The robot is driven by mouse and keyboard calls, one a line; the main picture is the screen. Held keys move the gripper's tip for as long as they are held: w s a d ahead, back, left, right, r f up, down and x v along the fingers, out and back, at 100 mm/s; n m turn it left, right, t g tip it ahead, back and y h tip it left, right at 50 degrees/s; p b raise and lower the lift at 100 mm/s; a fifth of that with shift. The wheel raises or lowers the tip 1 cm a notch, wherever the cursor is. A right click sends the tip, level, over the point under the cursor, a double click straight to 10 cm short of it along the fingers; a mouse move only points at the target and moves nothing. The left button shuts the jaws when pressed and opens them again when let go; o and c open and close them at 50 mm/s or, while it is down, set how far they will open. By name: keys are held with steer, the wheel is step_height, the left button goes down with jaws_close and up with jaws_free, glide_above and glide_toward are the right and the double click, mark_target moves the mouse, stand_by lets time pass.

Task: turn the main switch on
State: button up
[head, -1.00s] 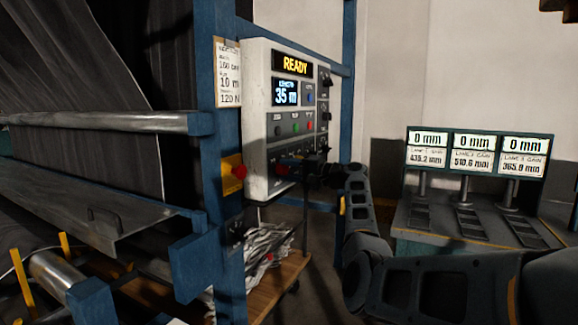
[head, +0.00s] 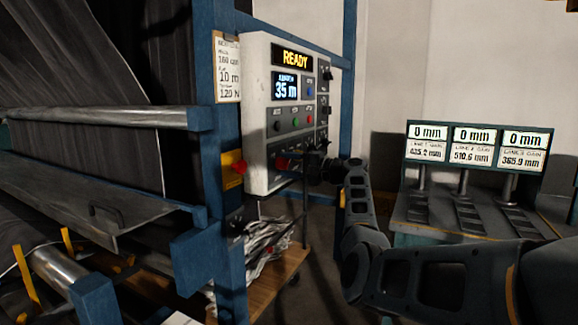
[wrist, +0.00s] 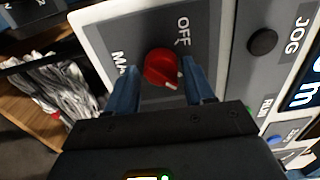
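The main switch is a red rotary knob (wrist: 162,68) on a grey plate of the control panel, low on its front. The wrist view shows "OFF" beside it and a partly hidden label starting "MA". A pale pointer mark shows on the knob's lower right edge in that view. The knob also shows small and red in the head view (head: 282,163). My gripper (wrist: 163,88) is open. Its two blue fingers stand on either side of the knob, with a visible gap to each side. How deep the fingertips reach along the knob I cannot tell.
The control panel (head: 257,120) reads "READY" and "35 m". A black JOG knob (wrist: 262,41) and coloured buttons are near the switch. A red knob on a yellow plate (head: 233,172) sits on the blue post. A wooden cart (head: 275,285) with crumpled material stands below.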

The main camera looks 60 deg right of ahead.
steer(key=shift+o, duration=1)
steer(key=s+b, duration=0.1)
steer(key=s, duration=0.6)
steer(key=shift+s+d, duration=0.25)
steer(key=shift+s, duration=0.15)
